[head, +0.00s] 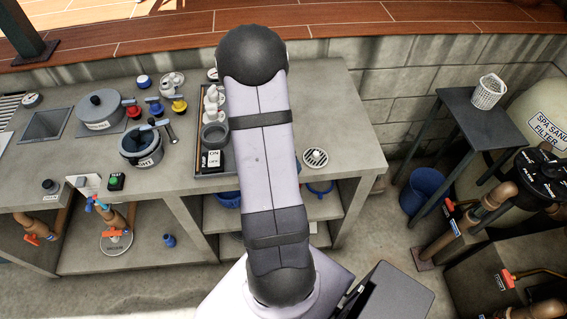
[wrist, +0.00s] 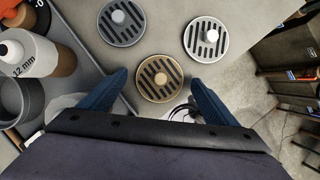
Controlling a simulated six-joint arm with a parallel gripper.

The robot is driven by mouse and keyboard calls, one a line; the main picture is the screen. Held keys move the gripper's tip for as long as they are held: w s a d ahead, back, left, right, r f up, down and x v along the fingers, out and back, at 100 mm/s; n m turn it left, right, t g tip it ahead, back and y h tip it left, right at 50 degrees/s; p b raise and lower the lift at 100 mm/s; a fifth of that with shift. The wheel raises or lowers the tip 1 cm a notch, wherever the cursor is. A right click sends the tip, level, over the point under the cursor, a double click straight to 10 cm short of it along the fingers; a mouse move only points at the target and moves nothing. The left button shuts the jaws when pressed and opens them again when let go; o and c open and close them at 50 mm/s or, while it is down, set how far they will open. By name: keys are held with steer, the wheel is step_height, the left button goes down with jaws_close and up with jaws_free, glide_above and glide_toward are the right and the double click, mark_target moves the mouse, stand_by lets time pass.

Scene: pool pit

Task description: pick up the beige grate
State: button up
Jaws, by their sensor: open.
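The beige grate (wrist: 159,91) is a round slotted disc with a small knob in its middle. It lies flat on the grey counter in the wrist view. My gripper (wrist: 158,77) is open, its two blue fingers apart on the left and right of the grate in the picture. Nothing is held. I cannot tell how high the fingertips are above the counter. In the head view my arm hides the fingers, and I cannot make out the beige grate there.
A grey grate (wrist: 121,33) and a white grate (wrist: 206,47) lie close beyond the beige one. A dark tray (head: 215,173) with bottles stands left of my arm. The counter (head: 348,120) is bare toward its right end. A blue bucket (head: 424,187) stands on the floor.

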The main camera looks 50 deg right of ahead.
steer(key=shift+f, duration=0.15)
steer(key=c, duration=1.1)
step_height(320, 180, up, 10)
steer(key=p, duration=0.4)
steer(key=shift+w, duration=0.1)
